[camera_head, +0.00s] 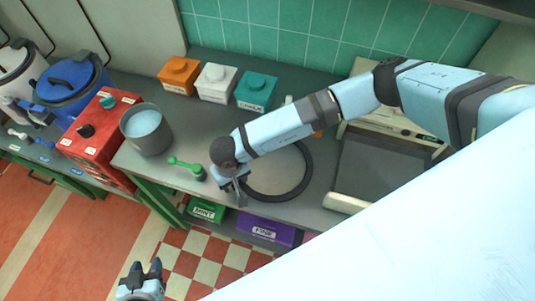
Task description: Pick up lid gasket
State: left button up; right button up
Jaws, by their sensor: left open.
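The lid gasket, a large dark ring (290,194), lies flat on the grey worktop (205,130). My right arm reaches in from the right over the far part of the ring and hides some of it. My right gripper (236,196) points down at the ring's left edge. Its fingers overlap the rim in this view, and I cannot tell whether they touch it or are closed. My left gripper (144,268) is open and empty at the bottom left, over the floor and away from the ring.
A grey pot (147,131) and a green-handled tool (187,167) are left of the ring. Orange (178,77), white (216,84) and teal (255,93) boxes stand along the back. A dark-topped machine (375,170) is on the right. Green (206,210) and purple (258,232) bins sit below.

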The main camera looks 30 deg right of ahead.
jog(key=shift+f, duration=0.2)
grip_shut()
jog(key=shift+r, duration=0.15)
